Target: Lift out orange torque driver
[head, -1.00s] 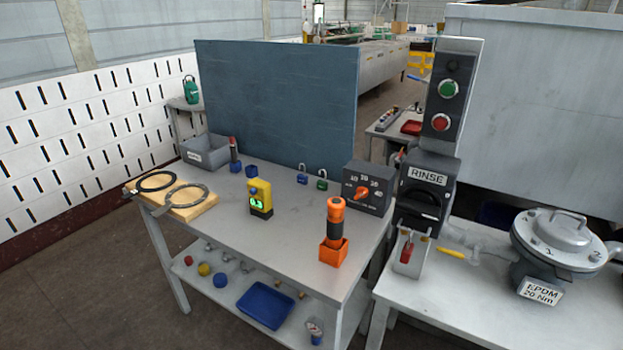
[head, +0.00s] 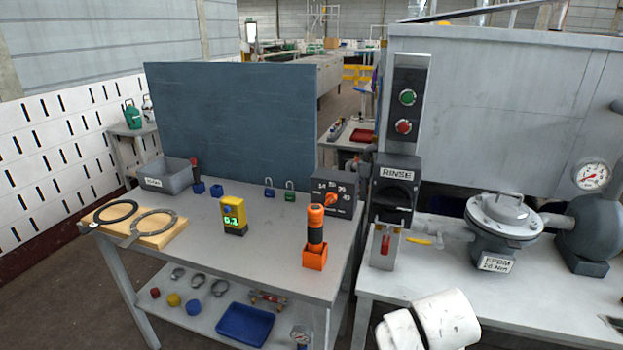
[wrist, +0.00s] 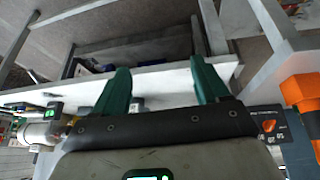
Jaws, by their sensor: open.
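The orange and black torque driver (head: 315,226) stands upright in an orange holder (head: 315,257) near the right front of the grey bench in the head view. Its orange part (wrist: 301,92) shows large at the right edge of the wrist view. My gripper (wrist: 162,84) shows in the wrist view with its two green fingers apart and nothing between them. The driver is off to the right of the fingers, not touching them. In the head view only a white part of my arm shows at the bottom; the gripper is out of that frame.
A dial box (head: 337,193) stands close behind the driver. A yellow meter (head: 233,215), two padlocks and a wooden board (head: 160,234) with rings share the bench. The RINSE control post (head: 394,195) and a lidded vessel (head: 503,218) stand to the right.

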